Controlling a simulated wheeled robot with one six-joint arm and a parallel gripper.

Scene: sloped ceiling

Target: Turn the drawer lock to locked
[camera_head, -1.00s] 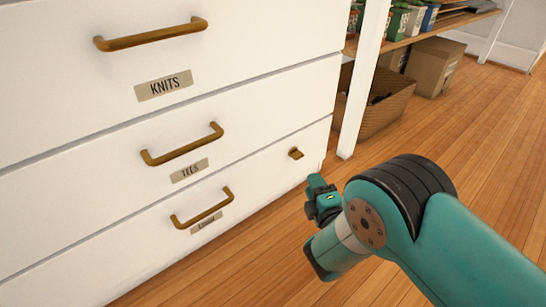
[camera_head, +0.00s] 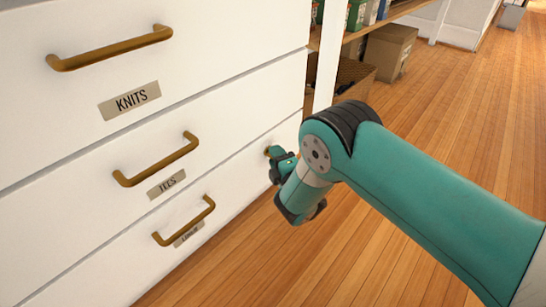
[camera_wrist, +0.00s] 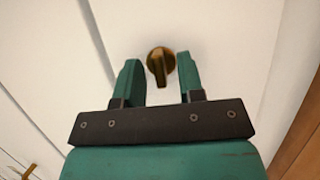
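The drawer lock is a small brass knob with a raised grip bar, and in the wrist view the lock (camera_wrist: 161,66) sits between my fingertips, its bar pointing roughly toward the gripper body. In the head view only a bit of the lock (camera_head: 268,152) shows beside my gripper (camera_head: 274,158). In the wrist view my gripper (camera_wrist: 160,75) is open, with one teal finger on each side of the lock and a visible gap on the left; the right finger is very close to it. The white drawer unit (camera_head: 235,100) has its drawers shut.
Brass handles and labels KNITS (camera_head: 130,101) and TEES (camera_head: 166,185) are on the drawer fronts. A shelf with a cardboard box (camera_head: 388,52) and a wicker basket (camera_head: 352,80) stands behind. Wooden floor (camera_head: 400,255) is open at the right.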

